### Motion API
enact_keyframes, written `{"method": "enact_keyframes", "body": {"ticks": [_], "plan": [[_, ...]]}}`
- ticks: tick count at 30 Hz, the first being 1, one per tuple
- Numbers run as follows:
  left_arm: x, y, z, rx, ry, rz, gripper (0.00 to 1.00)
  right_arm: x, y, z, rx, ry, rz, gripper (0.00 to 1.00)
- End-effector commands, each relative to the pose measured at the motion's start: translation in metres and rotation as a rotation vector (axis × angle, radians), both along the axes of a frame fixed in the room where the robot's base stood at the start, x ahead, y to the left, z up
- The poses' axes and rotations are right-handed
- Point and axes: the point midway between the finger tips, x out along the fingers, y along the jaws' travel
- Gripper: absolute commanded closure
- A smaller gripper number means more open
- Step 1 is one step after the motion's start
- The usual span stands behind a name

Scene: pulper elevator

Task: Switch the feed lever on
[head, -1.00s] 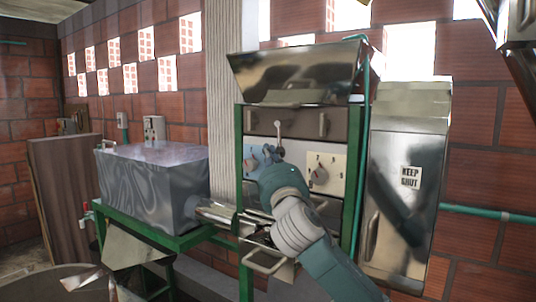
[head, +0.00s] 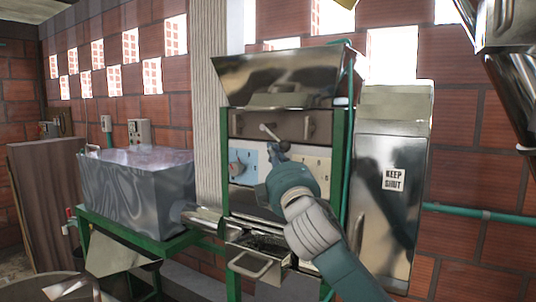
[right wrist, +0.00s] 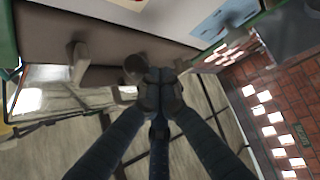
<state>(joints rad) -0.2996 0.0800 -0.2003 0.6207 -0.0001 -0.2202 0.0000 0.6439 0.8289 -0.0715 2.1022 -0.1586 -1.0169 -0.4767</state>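The feed lever (head: 268,131) is a thin pale rod with a small round end on the front of the green-framed metal machine (head: 227,170). It leans to the upper left. My right gripper (head: 279,151) is at the lever's lower end and hides its base. In the right wrist view its dark fingers (right wrist: 160,82) are drawn together, with a round brownish part (right wrist: 135,68) just left of their tips. I cannot tell whether they touch the lever. My left gripper is not in view.
A blue plate with a dial (head: 238,167) and a cream panel (head: 318,170) flank my gripper. A grey tank (head: 140,185) stands at left. A metal hopper-like part (head: 505,40) hangs at upper right.

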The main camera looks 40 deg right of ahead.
Motion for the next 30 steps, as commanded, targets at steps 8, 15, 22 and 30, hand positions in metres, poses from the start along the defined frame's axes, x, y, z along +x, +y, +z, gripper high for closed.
{"method": "enact_keyframes", "body": {"ticks": [8, 15, 22, 30], "plan": [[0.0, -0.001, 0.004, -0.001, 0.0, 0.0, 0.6, -0.007, -0.004, 0.008, -0.001, -0.001, -0.003, 1.0], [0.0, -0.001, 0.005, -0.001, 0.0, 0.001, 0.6, -0.01, -0.005, 0.012, -0.002, -0.006, -0.004, 1.0], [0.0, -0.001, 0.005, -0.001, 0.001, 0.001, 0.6, -0.011, -0.006, 0.013, -0.002, -0.007, -0.006, 1.0], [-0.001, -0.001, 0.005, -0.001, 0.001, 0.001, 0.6, -0.011, -0.006, 0.014, -0.002, -0.009, -0.007, 1.0]]}}
